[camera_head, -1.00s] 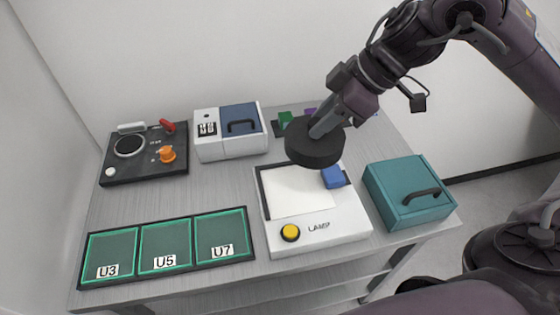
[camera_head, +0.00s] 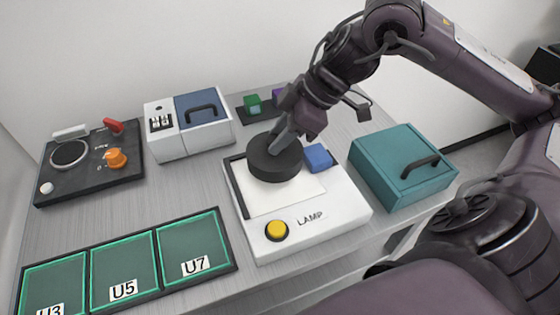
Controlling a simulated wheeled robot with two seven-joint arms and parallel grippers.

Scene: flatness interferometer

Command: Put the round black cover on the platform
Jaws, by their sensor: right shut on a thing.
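The round black cover (camera_head: 272,163) is a thick dark disc. My right gripper (camera_head: 281,138) is shut on it from above. The cover is over the back left part of the white panel (camera_head: 290,196) on the lamp unit (camera_head: 335,213); I cannot tell whether it touches the panel. A blue block (camera_head: 318,157) sits at the right back of the panel, close to the cover. The lamp unit has a yellow button (camera_head: 277,230) and the label LAMP. The panel under the cover is hidden. My left gripper is not in view.
A teal box (camera_head: 385,165) with a black handle stands right of the lamp unit. A white and blue box (camera_head: 187,125) and a black control panel (camera_head: 88,163) stand at the back left. Green trays (camera_head: 125,270) labelled U3, U5 and U7 lie at the front left.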

